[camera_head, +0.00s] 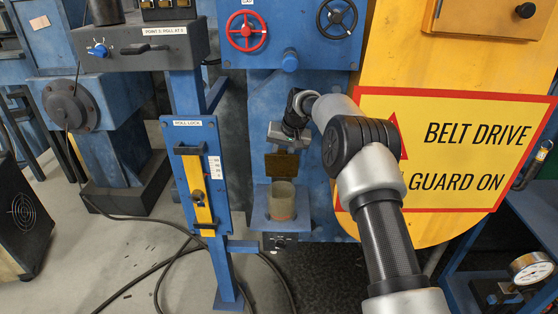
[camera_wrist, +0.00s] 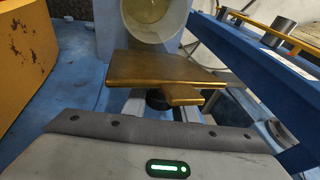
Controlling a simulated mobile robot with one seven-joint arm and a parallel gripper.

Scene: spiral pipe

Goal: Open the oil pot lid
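The oil pot (camera_head: 281,204) is a greenish-brown cylinder on a blue bracket, and its round rim shows uncovered in the head view. Its lid (camera_head: 281,165) is a brown-gold plate that stands raised behind and above the pot. In the wrist view the lid (camera_wrist: 160,68) is a brass plate with a short tab, and the pot (camera_wrist: 155,18) shows as a pale round mouth beyond it. My gripper (camera_head: 287,146) is just above the lid. In the wrist view my gripper (camera_wrist: 158,108) has its fingers apart, close to the lid's near side; their tips are partly hidden by the lid.
A blue roll-lock post (camera_head: 203,177) with a yellow strip stands left of the pot. A yellow belt guard (camera_head: 445,80) fills the right side. A red handwheel (camera_head: 246,31) and a black one (camera_head: 336,17) are above. Cables lie on the floor at lower left.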

